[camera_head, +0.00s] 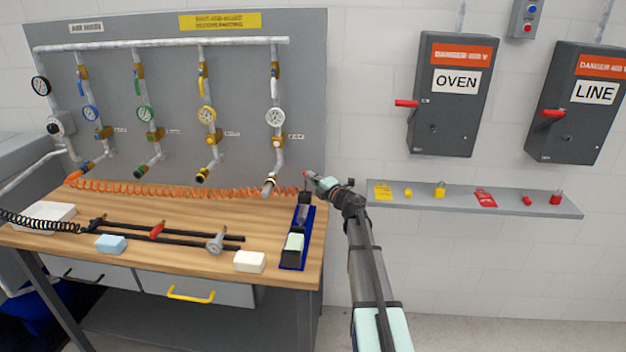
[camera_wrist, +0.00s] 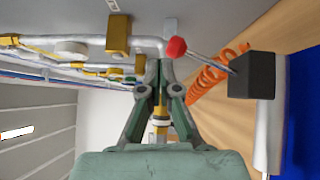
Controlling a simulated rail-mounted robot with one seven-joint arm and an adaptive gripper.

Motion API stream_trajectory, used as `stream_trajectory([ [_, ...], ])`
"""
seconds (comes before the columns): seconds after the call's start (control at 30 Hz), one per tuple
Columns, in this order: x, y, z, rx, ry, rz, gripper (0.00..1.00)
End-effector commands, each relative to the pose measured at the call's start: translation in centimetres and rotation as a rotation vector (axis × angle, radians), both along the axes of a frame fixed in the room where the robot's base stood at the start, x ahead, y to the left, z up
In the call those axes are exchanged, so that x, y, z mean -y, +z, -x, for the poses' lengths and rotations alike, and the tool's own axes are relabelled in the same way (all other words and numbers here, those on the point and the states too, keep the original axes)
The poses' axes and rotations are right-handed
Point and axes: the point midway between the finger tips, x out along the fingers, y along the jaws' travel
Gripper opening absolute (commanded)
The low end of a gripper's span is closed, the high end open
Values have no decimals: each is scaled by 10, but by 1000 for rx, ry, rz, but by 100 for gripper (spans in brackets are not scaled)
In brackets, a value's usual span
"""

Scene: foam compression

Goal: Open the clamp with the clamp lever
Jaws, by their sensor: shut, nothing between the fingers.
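The clamp stands on a blue base (camera_head: 294,258) at the right end of the workbench, with dark blocks and a pale green piece (camera_head: 294,242) on it. Its lever is a thin rod with a red knob (camera_head: 306,174), standing up at the far end. In the wrist view the red knob (camera_wrist: 176,47) sits on a rod from a dark block (camera_wrist: 253,75). My gripper (camera_head: 314,178) is shut and empty, close to the knob's right in the head view. In the wrist view my fingertips (camera_wrist: 158,66) are just beside the knob; I cannot tell whether they touch.
The wooden workbench (camera_head: 190,262) holds a white block (camera_head: 249,261), a light blue block (camera_head: 111,243) and dark bar clamps (camera_head: 170,232). An orange coiled hose (camera_head: 150,190) runs behind. Pipes and gauges line the grey panel (camera_head: 240,90). A shelf with locks (camera_head: 475,199) is at right.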

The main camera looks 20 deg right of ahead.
Motion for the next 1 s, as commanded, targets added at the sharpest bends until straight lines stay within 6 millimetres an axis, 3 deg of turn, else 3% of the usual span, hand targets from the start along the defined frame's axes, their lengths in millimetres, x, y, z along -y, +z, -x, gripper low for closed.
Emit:
stream_trajectory([
  [0.37, -1, 5, 12, 0, 0, 0, 0],
  [0.57, -1, 16, 40, 1, 6, 0, 0],
  [0.8, 15, 29, 85, 1, 4, 1, 0],
  [1.0, 25, 40, 110, 1, 5, 1, 0],
])
